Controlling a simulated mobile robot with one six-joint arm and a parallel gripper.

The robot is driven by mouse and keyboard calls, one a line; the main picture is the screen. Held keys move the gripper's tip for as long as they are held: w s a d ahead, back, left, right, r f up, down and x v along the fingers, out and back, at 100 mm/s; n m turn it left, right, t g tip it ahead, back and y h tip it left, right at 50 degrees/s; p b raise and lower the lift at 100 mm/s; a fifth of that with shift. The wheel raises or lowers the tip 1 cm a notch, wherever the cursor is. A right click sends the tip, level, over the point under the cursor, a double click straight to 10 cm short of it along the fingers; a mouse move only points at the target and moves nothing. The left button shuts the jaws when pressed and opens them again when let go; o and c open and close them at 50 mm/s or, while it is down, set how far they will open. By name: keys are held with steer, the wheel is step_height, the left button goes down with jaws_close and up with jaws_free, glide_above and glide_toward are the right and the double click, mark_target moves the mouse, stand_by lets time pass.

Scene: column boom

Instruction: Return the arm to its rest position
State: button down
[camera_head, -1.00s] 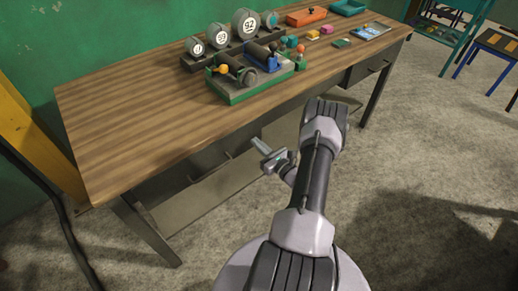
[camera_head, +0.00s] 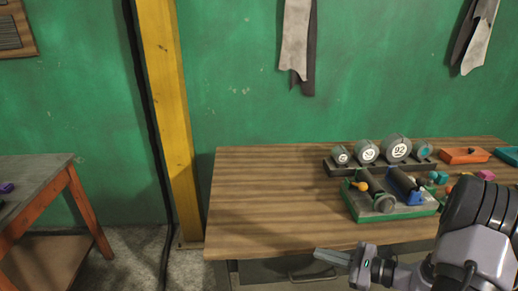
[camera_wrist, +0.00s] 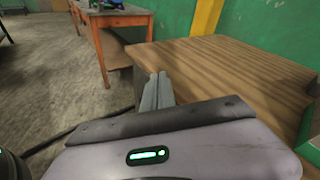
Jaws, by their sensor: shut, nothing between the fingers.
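My gripper (camera_head: 333,257) shows in the head view at the lower right, in front of the wooden workbench's (camera_head: 250,212) front edge, with its fingers pointing left. In the wrist view its two fingers (camera_wrist: 157,90) lie side by side, shut, with nothing between them. The workbench also fills the right of the wrist view (camera_wrist: 215,75). My arm's thick dark and grey links fill the lower right corner of the head view. Whether the fingertips touch the bench edge cannot be told, but they appear apart from it.
A green tray (camera_head: 409,212) with tools, a rack of round weights (camera_head: 398,149) and an orange box (camera_head: 463,156) stand on the bench. A yellow post (camera_head: 166,110) stands left of it. Another table (camera_head: 35,180) is at far left. The bench's left part is bare.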

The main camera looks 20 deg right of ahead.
steer(key=s+a+r+n+g+h, duration=0.1)
steer(key=s+a+r+n+g, duration=0.2)
steer(key=a, duration=0.4)
steer(key=s+a+r+n+g+h, duration=0.1)
steer(key=s+a+r+n+g, duration=0.1)
steer(key=a+r+n+g, duration=0.4)
steer(key=s+a+r+n+g, duration=0.1)
steer(key=s+a+r+n, duration=0.15)
steer(key=a, duration=0.55)
steer(key=s+a+r+n+t+h, duration=0.2)
steer(key=s+r+n+h, duration=0.3)
steer(key=s+n, duration=0.3)
steer(key=shift+a+r+t+h, duration=0.4)
steer(key=shift+r+t, duration=0.1)
steer(key=shift+t, duration=0.3)
steer(key=shift+s+n, duration=0.1)
steer(key=shift+n, duration=0.15)
